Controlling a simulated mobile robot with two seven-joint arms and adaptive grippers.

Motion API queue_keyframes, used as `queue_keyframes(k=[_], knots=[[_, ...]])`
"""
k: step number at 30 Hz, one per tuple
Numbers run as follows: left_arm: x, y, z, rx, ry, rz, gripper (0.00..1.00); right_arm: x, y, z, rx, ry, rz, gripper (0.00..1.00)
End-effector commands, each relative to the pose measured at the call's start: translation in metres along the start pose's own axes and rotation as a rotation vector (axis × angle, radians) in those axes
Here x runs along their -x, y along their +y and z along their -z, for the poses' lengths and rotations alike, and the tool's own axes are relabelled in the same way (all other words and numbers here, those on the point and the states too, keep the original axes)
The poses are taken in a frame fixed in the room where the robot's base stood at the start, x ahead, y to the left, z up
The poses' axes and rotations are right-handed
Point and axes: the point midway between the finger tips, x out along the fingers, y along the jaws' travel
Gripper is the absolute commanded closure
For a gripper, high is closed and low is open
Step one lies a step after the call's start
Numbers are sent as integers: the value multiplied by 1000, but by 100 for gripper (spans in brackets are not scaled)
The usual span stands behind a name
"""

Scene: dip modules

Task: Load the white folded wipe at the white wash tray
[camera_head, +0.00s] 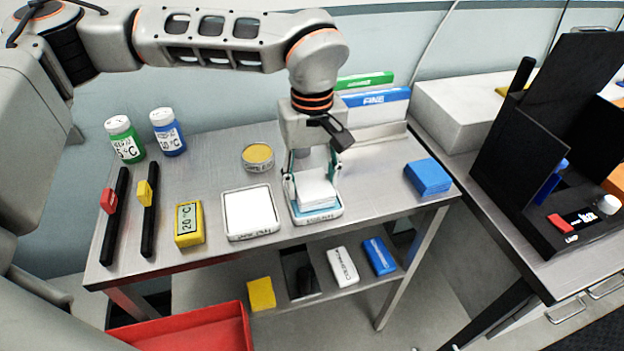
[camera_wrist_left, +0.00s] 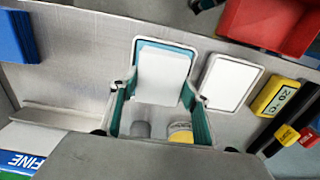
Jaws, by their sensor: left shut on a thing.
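The white folded wipe (camera_head: 318,194) is a layered white block between the fingers of my left gripper (camera_head: 313,184). In the left wrist view, the wipe (camera_wrist_left: 162,76) lies between the two teal-lined fingers of the left gripper (camera_wrist_left: 160,92), which is shut on it. The wipe is at a white-rimmed tray with a teal floor (camera_head: 319,215); whether it touches the floor is hard to tell. Left of it stands a second white-rimmed tray with a plain white floor (camera_head: 249,211). The tray labels are too small to read surely. My right gripper is out of view.
A round yellow-topped tin (camera_head: 258,157) is behind the trays. A yellow 20 °C block (camera_head: 188,223) and two black slider rails are left. A blue folded block (camera_head: 428,176) is right. Blue and green boxes stand behind the gripper. A lower shelf holds small boxes; a red bin (camera_head: 205,330) is in front.

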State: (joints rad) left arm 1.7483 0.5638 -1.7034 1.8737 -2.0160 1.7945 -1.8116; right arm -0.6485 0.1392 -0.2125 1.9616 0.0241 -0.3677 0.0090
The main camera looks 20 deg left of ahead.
Motion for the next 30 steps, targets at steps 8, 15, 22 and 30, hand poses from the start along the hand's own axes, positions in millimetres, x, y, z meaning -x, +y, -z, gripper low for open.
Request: queue_keyframes(k=[8, 15, 22, 30], knots=[[26, 1, 1, 0, 3, -3, 71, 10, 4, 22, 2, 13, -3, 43], [43, 1, 0, 0, 3, -3, 71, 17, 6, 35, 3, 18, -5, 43], [60, 1, 1, 0, 3, -3, 71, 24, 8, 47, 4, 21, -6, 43], [64, 0, 0, 0, 1, -2, 71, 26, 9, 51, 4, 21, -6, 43]])
